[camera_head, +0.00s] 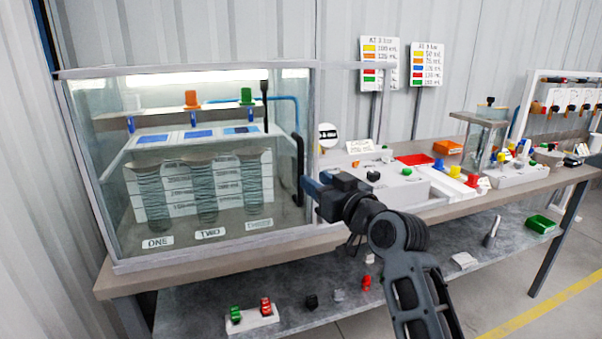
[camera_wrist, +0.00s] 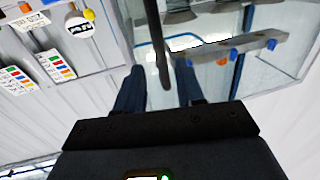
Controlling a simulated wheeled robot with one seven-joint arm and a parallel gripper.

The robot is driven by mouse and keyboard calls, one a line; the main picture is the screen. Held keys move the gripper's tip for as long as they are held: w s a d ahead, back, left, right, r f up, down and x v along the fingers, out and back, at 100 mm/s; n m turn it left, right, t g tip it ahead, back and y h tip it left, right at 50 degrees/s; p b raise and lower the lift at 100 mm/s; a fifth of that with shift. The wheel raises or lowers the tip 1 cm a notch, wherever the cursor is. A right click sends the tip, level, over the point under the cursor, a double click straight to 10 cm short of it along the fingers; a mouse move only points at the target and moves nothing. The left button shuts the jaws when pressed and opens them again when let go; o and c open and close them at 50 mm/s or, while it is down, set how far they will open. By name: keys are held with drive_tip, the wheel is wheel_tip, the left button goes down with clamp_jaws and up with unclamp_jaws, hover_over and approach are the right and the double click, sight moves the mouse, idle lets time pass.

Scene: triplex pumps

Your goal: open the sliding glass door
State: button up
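The glass door (camera_head: 282,140) forms the front of a lit glass case at the left in the head view. Its black upright handle (camera_head: 299,160) is near the case's right edge. My gripper (camera_head: 308,187) is at the lower part of this handle. In the wrist view, the two dark blue fingers of my gripper (camera_wrist: 160,88) are spread apart. The handle (camera_wrist: 158,40) shows as a dark bar reaching down between them, with small gaps on both sides. Whether a fingertip touches the glass is hidden.
Inside the case stand several coiled columns (camera_head: 205,195) with label plates. The worktable (camera_head: 475,197) right of the case holds a white tray block (camera_head: 425,183), coloured parts and a small glass box (camera_head: 482,140). A lower shelf (camera_head: 200,300) carries small parts.

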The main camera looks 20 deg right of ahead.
sight(302, 172)
drive_tip(key=w, duration=0.2)
drive_tip(key=w+a, duration=0.1)
drive_tip(key=w, duration=0.1)
drive_tip(key=w+p, duration=0.1)
drive_tip(key=w, duration=0.2)
drive_tip(key=shift+a, duration=0.25)
drive_tip(key=shift+c, duration=0.3)
clamp_jaws()
